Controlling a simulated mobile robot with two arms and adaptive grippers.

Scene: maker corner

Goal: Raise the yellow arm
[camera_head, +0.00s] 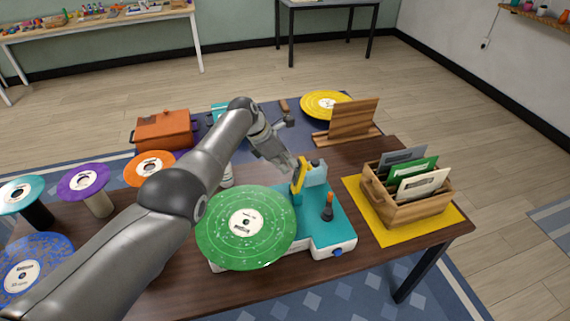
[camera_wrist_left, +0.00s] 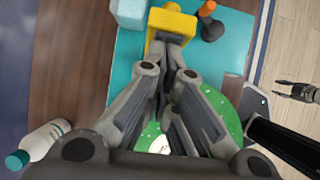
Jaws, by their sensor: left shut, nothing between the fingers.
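The yellow arm (camera_head: 298,178) stands on the teal and white record player (camera_head: 328,222), beside a pale blue block. It also shows at the top of the left wrist view (camera_wrist_left: 172,22). A green record (camera_head: 267,219) lies on the player's left part. My left gripper (camera_head: 291,166) is shut and empty, its fingertips close beside the yellow arm. In the left wrist view the fingertips overlap the arm's lower edge; I cannot tell whether they touch. My right gripper (camera_wrist_left: 280,91) shows small at the right edge of the left wrist view, its fingers apart, away from the player.
An orange-tipped dark knob (camera_head: 328,208) rises from the player near the yellow arm. A wooden crate of sleeves (camera_head: 408,209) stands on a yellow mat to the right. A white bottle (camera_wrist_left: 45,141) stands left of my gripper. Several records on stands are at the left.

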